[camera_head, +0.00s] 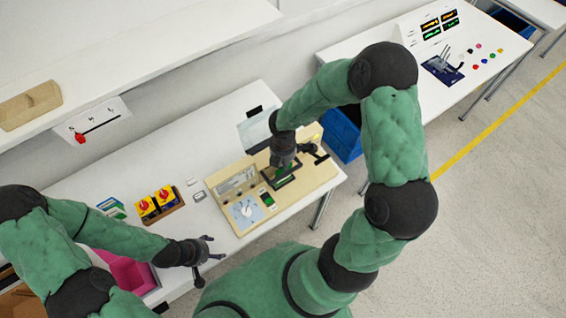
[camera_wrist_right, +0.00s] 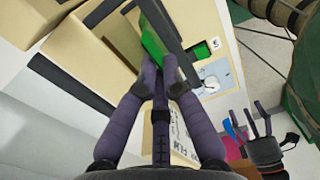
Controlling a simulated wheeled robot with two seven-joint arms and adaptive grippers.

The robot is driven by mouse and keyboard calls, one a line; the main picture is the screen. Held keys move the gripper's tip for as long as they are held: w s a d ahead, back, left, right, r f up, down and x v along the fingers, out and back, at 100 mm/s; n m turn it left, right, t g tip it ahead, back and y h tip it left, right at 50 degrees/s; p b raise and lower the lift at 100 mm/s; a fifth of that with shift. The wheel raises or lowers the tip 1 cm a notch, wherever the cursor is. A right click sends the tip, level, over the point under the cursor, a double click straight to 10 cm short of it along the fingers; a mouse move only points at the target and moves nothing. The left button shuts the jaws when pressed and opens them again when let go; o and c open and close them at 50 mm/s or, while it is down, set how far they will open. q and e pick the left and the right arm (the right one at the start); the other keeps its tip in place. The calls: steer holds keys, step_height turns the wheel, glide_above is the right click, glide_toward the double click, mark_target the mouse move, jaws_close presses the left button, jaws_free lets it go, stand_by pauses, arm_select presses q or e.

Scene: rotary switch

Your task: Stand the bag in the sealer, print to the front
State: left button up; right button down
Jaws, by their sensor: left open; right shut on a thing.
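The sealer (camera_head: 296,203) is a beige machine on the white bench, with a dark slot frame, a white dial and a green button. It also shows in the wrist view (camera_wrist_right: 105,40). My right gripper (camera_head: 286,164) reaches down over the slot. In the wrist view its fingers (camera_wrist_right: 160,78) are shut on a green bag (camera_wrist_right: 151,42), which lies beside the sealer's dark bar. The bag's lower part and its print cannot be made out. My left gripper (camera_head: 208,250) is open and empty in front of the bench, apart from the sealer.
Red knobs on yellow boxes (camera_head: 157,203) and a green-and-white box (camera_head: 110,208) stand left of the sealer. A pink bin (camera_head: 128,272) is at the lower left. A blue crate (camera_head: 343,135) stands beyond the bench's right end. Bare bench lies behind the yellow boxes.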

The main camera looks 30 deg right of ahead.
steer(key=shift+f, duration=0.1)
steer(key=c, duration=1.3)
jaws_free()
arm_select(q)
step_height(320, 180, up, 7)
steer(key=p, duration=0.7)
arm_select(e)
step_height(320, 180, up, 8)
arm_select(q)
steer(key=shift+s+f, duration=0.1)
arm_select(e)
steer(key=shift+s, duration=0.1)
